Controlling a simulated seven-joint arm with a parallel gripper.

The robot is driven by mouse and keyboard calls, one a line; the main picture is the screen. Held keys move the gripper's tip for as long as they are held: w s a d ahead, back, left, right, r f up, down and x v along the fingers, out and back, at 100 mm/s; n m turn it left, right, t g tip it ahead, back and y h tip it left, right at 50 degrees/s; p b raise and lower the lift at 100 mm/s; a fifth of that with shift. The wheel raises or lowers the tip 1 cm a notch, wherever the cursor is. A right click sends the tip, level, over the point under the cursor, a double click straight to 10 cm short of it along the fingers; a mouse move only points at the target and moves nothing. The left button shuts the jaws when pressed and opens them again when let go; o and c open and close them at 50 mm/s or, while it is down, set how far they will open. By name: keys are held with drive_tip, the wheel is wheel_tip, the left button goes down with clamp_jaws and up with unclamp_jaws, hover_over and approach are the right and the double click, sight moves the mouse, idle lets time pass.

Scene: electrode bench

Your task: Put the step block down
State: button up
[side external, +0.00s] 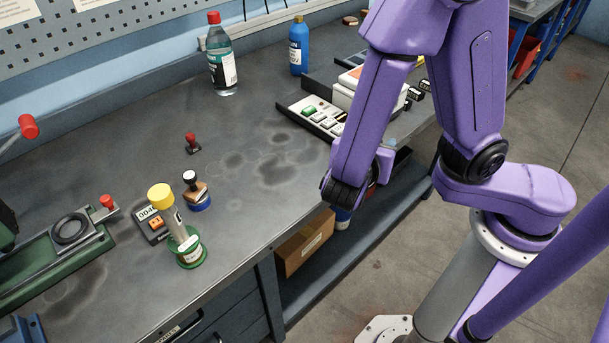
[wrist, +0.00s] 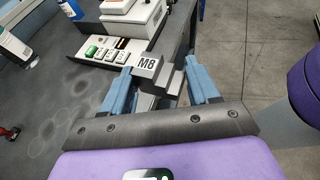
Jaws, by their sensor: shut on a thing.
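The step block (wrist: 148,66) is a grey stepped piece marked M8, seen in the wrist view. My gripper (wrist: 162,82) has blue fingers, one on each side of the block, and is shut on it. Behind the block are the bench's front edge and a tray with a green key. I cannot tell how high the block is above the bench or whether it touches anything. In the side external view my own arm hides the block and the fingers.
The bench top (side external: 255,150) is clear in its middle. A tray with keys (side external: 317,122) lies at the back right, with a blue bottle (side external: 298,50) and a clear bottle (side external: 222,65) behind.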

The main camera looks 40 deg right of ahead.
drive_tip(key=shift+w+a+f, duration=0.15)
drive_tip(key=shift+w+f, duration=0.15)
drive_tip(key=w+a+f, duration=0.3)
drive_tip(key=w+f, duration=0.1)
drive_tip(key=w, duration=0.4)
hover_over(302, 181)
drive_tip(key=s, duration=0.1)
drive_tip(key=f, duration=0.4)
drive_tip(key=shift+d+f, duration=0.15)
drive_tip(key=shift+d, duration=0.15)
drive_tip(key=shift+w+a+f, duration=0.15)
drive_tip(key=shift+w+f, duration=0.3)
drive_tip(key=shift+f, duration=0.15)
drive_tip(key=shift+w+f, duration=0.1)
drive_tip(key=shift+f, duration=1.5)
drive_tip(key=o, duration=1.3)
drive_tip(key=shift+f, duration=0.15)
